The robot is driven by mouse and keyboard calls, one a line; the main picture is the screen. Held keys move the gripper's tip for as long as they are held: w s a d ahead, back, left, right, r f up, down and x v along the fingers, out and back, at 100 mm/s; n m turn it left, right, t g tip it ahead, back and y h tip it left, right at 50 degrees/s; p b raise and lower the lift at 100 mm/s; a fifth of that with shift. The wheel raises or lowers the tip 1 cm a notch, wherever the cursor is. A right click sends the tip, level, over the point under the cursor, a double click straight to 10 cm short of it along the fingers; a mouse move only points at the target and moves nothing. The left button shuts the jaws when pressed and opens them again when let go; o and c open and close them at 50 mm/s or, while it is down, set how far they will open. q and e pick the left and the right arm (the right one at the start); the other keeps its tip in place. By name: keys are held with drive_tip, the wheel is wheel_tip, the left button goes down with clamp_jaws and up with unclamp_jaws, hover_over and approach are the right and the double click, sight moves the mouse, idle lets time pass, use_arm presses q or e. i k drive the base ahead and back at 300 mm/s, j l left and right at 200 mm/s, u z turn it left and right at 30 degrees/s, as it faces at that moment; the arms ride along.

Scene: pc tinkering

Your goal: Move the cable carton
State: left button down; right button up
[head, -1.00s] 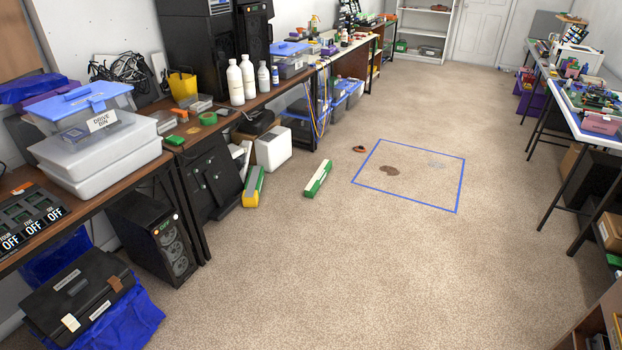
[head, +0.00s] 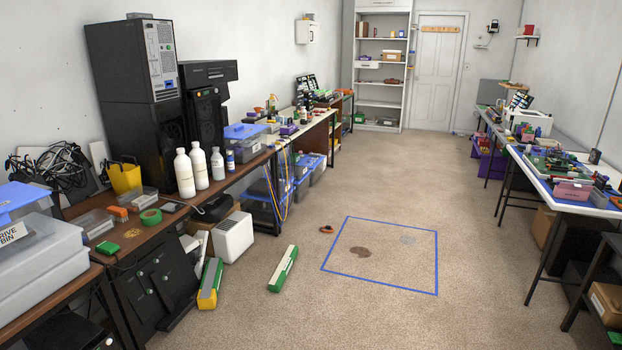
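No box that I can read as the cable carton is certain. A long green and white carton (head: 283,268) lies on the carpet left of a blue taped square (head: 437,265). A yellow, grey and green long box (head: 210,284) leans or lies near the left bench. A brown cardboard box (head: 544,227) stands under the right table, and another open-looking one (head: 608,304) sits at the lower right edge. Any labels on these are too small to read. Neither of my grippers is in view.
A white box (head: 234,236) stands by the left bench. The carpet (head: 400,170) between the benches is mostly clear towards the door (head: 440,75).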

sight(277, 281)
drive_tip(key=i, duration=3.55)
